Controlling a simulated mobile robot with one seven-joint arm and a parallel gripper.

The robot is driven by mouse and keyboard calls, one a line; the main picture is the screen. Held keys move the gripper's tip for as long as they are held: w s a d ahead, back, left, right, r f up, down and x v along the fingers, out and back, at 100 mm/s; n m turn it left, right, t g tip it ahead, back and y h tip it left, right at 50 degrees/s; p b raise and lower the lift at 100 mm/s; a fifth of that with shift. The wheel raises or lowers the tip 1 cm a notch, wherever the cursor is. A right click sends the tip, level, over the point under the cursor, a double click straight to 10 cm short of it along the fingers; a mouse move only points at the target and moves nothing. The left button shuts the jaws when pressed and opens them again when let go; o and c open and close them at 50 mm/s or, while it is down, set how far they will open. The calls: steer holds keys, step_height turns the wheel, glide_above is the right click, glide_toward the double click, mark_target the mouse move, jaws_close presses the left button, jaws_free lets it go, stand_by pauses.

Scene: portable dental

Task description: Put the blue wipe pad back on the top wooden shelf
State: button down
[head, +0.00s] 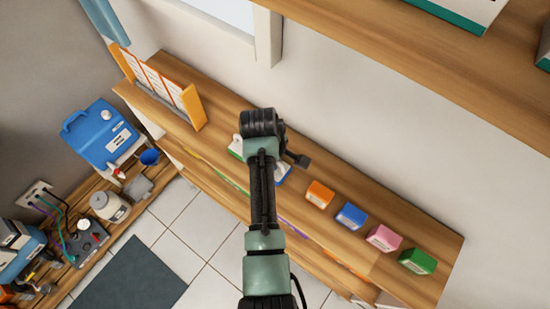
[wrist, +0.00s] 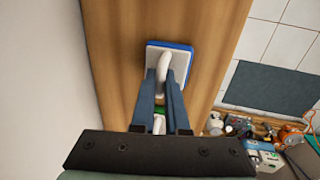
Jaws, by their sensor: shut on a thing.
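The blue wipe pad (wrist: 186,46) has a white top, a blue rim and a white looped handle. My gripper (wrist: 164,82) is shut on that handle in the wrist view. The pad is over the wooden shelf (wrist: 125,62); I cannot tell whether it touches the wood. In the head view my arm hides the gripper and most of the pad; a blue and white part (head: 284,174) shows just right of the arm, over the long wooden shelf (head: 222,108).
A green and white item (head: 236,147) sits left of my arm. Orange (head: 319,194), blue (head: 351,216), pink (head: 383,238) and green (head: 417,262) boxes line the shelf's right part. An orange-ended rack (head: 160,82) stands left. A higher shelf (head: 400,45) overhangs at upper right.

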steer(key=shift+f, duration=0.1)
steer(key=c, duration=0.9)
jaws_free()
steer(key=r, duration=0.4)
steer(key=s+a+r+b, duration=0.1)
steer(key=r, duration=0.3)
steer(key=s+r, duration=0.1)
steer(key=r, duration=0.3)
steer(key=shift+a+b, duration=0.15)
steer(key=shift+b, duration=0.15)
